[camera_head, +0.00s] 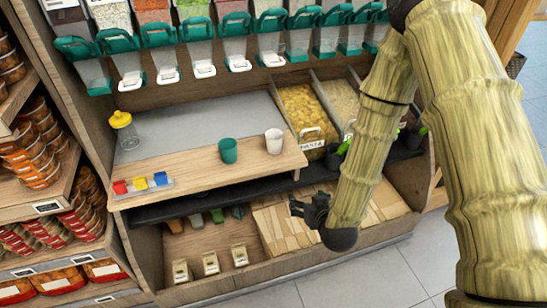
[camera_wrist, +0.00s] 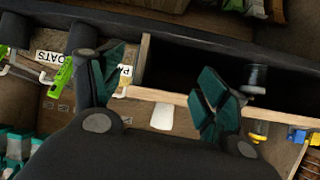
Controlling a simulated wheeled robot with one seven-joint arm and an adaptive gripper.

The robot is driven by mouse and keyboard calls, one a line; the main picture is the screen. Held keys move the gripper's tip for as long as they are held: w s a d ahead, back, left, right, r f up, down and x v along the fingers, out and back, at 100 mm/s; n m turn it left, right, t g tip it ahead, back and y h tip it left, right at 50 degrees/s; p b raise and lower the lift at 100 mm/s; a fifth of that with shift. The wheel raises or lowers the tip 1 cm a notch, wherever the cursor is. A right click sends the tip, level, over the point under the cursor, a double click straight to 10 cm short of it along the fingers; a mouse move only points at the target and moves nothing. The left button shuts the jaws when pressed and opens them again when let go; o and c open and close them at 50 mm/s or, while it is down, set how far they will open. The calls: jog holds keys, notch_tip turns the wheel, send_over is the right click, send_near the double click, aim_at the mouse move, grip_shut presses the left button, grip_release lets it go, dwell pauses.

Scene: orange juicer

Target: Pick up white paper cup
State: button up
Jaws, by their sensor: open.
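The white paper cup (camera_head: 274,141) stands upright at the right end of a wooden board on the shelf. In the wrist view the white cup (camera_wrist: 162,117) shows between my two spread fingers, apart from both. My gripper (camera_head: 296,207) is open and empty, in front of the shelf and lower in the head picture than the cup. Its two dark teal fingers also show in the wrist view (camera_wrist: 160,85). A green cup (camera_head: 228,150) stands upright on the board, left of the white cup.
A yellow-lidded jar (camera_head: 124,130) and small red, yellow and blue blocks (camera_head: 140,183) sit at the left of the wooden board (camera_head: 195,172). Bins with pasta (camera_head: 305,110) lie right of the cup. Green-handled dispensers (camera_head: 200,47) hang above.

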jog(key=w+a+r+t+y+b, duration=0.1)
jog(key=w+a+r+t+b, duration=0.25)
jog(key=w+b, duration=0.25)
jog(key=n+t+y+b, duration=0.1)
jog(key=t+b, duration=0.2)
send_near(277, 144)
jog(key=w, duration=0.3)
jog(key=x, duration=0.4)
jog(key=shift+a+r, duration=0.3)
jog(key=shift+r, duration=0.1)
jog(key=shift+f+b+x, duration=0.2)
jog(key=shift+b+x, duration=0.05)
jog(key=shift+x, duration=0.95)
jog(key=shift+f+b+x, duration=0.2)
jog(key=shift+b+x, duration=0.05)
jog(key=shift+x, duration=0.9)
jog(key=shift+w+a, duration=0.35)
jog(key=shift+w, duration=0.15)
jog(key=shift+c, duration=0.2)
jog(key=c, duration=0.7)
